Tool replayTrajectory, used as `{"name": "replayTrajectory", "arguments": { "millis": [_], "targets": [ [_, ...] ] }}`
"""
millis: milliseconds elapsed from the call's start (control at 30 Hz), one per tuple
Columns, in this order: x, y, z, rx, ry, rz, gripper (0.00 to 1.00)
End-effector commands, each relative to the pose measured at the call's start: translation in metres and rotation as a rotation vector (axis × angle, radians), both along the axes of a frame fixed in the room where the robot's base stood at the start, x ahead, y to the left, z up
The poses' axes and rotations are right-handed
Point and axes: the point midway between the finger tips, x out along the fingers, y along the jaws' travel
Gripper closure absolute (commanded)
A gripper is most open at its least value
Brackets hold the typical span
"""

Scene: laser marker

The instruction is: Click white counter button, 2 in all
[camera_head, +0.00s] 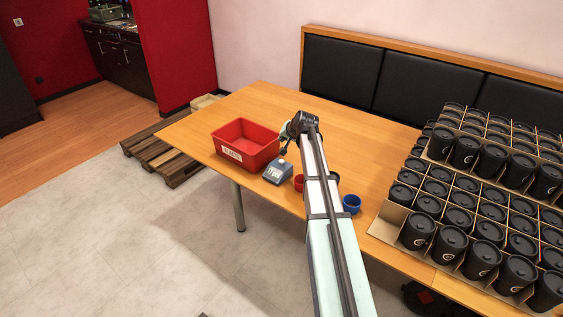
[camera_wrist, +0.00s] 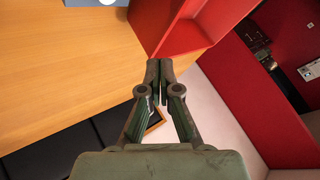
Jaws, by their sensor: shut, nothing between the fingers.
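The counter (camera_head: 278,174) is a small blue-grey box on the wooden table, just right of the red bin. A pale spot on its top looks like the white button, but it is small in the head view. In the wrist view the counter (camera_wrist: 88,3) is cut off by the top edge, with a white round part (camera_wrist: 107,2) at the border. My gripper (camera_head: 284,150) is above and a little behind the counter, apart from it. In the wrist view my gripper (camera_wrist: 159,70) has its fingertips together, with nothing between them.
The red bin (camera_head: 262,157) stands close beside the counter. A red cup (camera_head: 299,183) and a blue cup (camera_head: 351,204) stand to the right, partly behind my arm. Boxes of black canisters (camera_head: 463,220) fill the table's right end. The table's back middle is clear.

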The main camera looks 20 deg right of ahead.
Motion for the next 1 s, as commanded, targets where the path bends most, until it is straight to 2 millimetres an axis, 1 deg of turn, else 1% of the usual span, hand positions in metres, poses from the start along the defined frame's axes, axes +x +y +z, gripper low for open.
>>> {"name": "replayTrajectory", "arguments": {
  "millis": [267,700,833,1000],
  "targets": [
    [0.000,0.000,-0.022,0.001,0.000,-0.001,1.00],
    [0.000,0.000,-0.076,-0.001,0.001,-0.001,1.00],
    [0.000,0.000,-0.084,0.000,0.000,0.000,1.00],
    [0.000,0.000,-0.087,0.000,0.000,0.000,1.00]
  ]
}}
